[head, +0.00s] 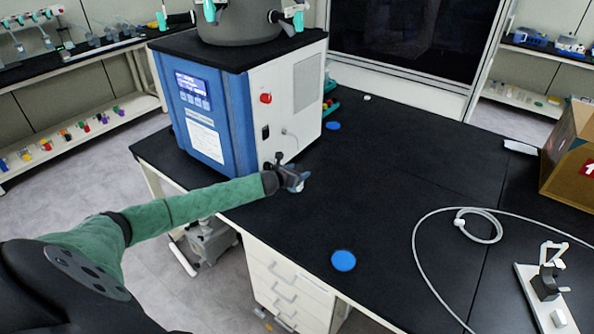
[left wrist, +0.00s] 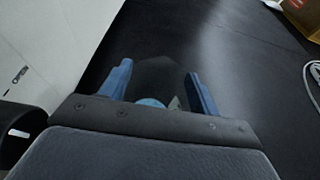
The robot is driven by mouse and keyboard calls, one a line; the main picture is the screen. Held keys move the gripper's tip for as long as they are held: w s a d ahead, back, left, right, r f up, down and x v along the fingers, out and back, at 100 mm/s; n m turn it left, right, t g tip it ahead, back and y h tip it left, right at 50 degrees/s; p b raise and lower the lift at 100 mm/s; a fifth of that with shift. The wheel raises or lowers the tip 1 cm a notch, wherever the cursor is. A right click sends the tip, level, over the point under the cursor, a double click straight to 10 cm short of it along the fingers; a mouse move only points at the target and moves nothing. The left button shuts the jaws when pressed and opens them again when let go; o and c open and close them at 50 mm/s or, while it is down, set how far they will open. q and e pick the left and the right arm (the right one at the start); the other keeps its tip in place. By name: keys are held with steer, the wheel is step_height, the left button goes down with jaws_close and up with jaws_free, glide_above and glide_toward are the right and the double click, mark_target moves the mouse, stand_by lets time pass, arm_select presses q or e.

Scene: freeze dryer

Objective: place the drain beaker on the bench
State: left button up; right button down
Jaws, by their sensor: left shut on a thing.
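My left gripper (head: 295,180) is low over the black bench top, close to the right side of the blue and white freeze dryer. It also shows in the left wrist view (left wrist: 160,88), with its two blue fingers apart around a dark, see-through shape. I take this shape for the drain beaker (left wrist: 165,76); its outline is faint. A small pale blue rounded patch shows at its base. In the head view the beaker is too small and covered to make out clearly, and I cannot tell if it touches the bench. My right gripper is out of view.
The freeze dryer (head: 240,105) stands left of the gripper. One blue disc (head: 343,261) lies near the bench's front edge, another (head: 333,125) farther back. A white hose (head: 480,226), a small white stand (head: 548,290) and a cardboard box (head: 572,155) are at right. The bench middle is clear.

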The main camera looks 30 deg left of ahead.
arm_select(q)
steer(key=shift+f, duration=0.1)
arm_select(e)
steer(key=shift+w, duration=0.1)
arm_select(q)
steer(key=o, duration=1.1)
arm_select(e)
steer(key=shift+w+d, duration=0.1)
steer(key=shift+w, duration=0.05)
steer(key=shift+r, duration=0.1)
arm_select(q)
steer(key=shift+s, duration=0.35)
steer(key=shift+r+b+v, duration=0.15)
steer(key=shift+b+v, duration=0.95)
steer(key=shift+v, duration=1.75)
steer(key=shift+r+b+v, duration=0.1)
steer(key=shift+b+v, duration=0.95)
steer(key=shift+v, duration=1.85)
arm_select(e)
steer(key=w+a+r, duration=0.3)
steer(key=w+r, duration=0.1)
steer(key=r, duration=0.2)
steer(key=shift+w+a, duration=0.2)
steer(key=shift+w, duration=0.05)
arm_select(q)
steer(key=shift+f, duration=0.1)
